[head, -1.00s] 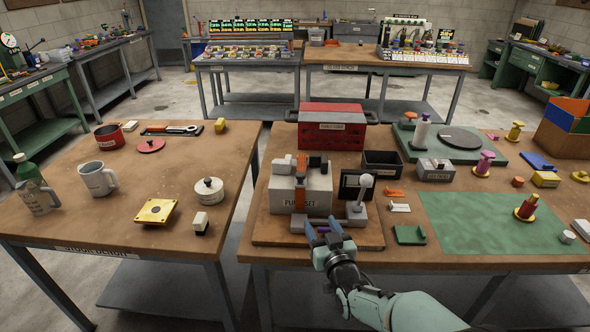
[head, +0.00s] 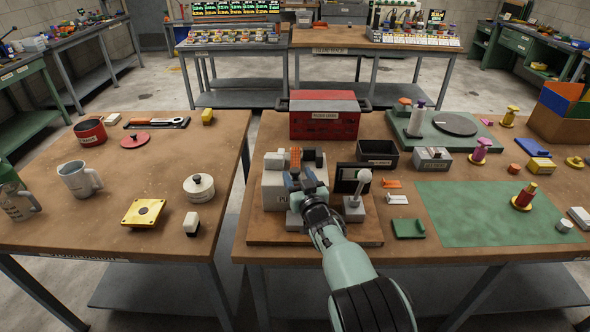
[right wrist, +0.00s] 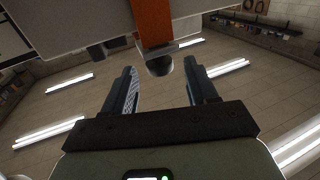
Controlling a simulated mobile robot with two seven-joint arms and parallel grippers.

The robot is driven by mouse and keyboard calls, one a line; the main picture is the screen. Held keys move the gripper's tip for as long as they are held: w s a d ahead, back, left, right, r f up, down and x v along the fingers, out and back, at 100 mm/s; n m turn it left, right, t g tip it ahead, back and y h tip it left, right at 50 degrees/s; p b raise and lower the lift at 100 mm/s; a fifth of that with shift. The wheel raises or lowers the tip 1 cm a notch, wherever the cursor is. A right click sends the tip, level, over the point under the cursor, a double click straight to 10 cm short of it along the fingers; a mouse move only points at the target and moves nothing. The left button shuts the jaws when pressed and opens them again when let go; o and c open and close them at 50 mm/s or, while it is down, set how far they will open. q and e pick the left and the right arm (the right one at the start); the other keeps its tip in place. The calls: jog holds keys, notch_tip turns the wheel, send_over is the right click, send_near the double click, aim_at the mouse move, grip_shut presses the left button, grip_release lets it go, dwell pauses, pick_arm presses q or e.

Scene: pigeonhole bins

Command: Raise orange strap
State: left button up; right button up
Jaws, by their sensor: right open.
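The orange strap (head: 295,157) runs down the front of a pale block-shaped fixture (head: 274,196) on the right-hand table. In the head view my right gripper hides most of its lower length. In the right wrist view the strap (right wrist: 152,22) comes in from the top and ends in a grey clip with a dark round part (right wrist: 159,66). My right gripper (head: 302,182) is in front of the fixture. Its open fingers (right wrist: 162,82) are apart, with the strap's lower end near the gap between the tips; I cannot tell whether they touch it. My left gripper is out of view.
A grey ball-topped lever (head: 362,188) and a small dark screen (head: 350,175) stand just right of the gripper. A red toolbox (head: 324,122) is behind the fixture. A green mat (head: 465,220) lies to the right, mostly bare.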

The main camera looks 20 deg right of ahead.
jog(key=shift+w+p, duration=0.3)
jog(key=shift+w, duration=1.3)
grip_shut()
